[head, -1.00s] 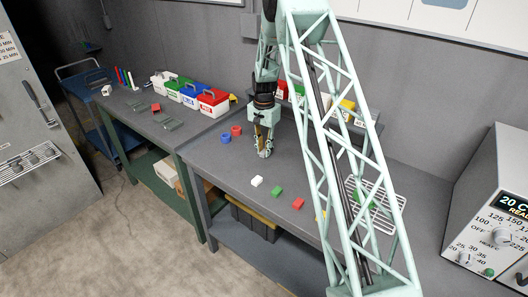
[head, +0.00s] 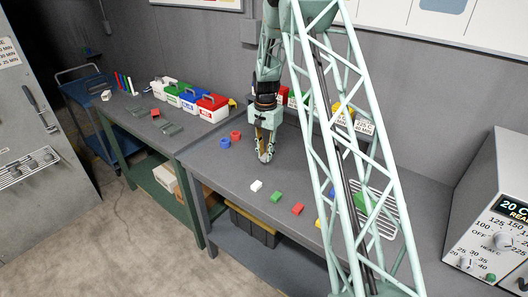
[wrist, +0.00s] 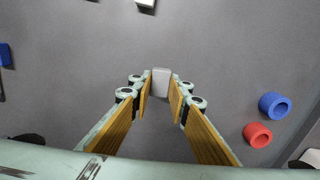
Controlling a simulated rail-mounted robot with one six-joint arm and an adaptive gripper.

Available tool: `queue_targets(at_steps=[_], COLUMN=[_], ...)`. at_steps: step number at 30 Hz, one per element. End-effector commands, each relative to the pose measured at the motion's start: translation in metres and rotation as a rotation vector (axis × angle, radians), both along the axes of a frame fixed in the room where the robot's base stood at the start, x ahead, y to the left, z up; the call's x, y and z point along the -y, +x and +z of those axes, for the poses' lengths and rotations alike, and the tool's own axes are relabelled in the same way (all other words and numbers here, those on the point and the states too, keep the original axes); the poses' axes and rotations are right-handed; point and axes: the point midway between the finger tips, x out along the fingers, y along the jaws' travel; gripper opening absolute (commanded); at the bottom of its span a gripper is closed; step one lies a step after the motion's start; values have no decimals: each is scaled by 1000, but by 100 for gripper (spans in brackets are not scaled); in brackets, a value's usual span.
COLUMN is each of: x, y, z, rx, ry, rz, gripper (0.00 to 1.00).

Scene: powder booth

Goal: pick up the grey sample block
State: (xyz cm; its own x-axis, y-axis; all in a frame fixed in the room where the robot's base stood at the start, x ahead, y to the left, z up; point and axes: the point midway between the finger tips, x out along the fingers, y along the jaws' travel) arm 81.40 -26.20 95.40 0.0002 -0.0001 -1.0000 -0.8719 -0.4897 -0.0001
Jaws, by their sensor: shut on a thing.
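The grey sample block (wrist: 161,82) is a small light-grey block seen between the fingertips in the wrist view. My gripper (wrist: 160,88) has wood-coloured pads, and both tips close on the block's two sides. In the head view my gripper (head: 265,158) points down at the grey bench top, low over it or at its surface. Whether the block touches the bench is not clear.
A blue ring (head: 224,143) and a red ring (head: 236,135) lie left of my gripper. A white block (head: 256,185), a green block (head: 277,197) and a red block (head: 297,209) lie in front. A wire rack (head: 376,212) is at right.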

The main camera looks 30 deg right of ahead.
Motion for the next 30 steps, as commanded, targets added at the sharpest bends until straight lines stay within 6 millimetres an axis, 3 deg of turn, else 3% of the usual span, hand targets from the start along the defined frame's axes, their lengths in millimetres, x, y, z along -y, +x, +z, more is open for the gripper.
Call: queue_targets(at_steps=[15,21,30], x=[-27,-33,-36], y=[-83,-102,-113], z=[8,10,11], rx=[0,0,-1], ry=[0,0,0], rz=[0,0,0], gripper=[6,6,6])
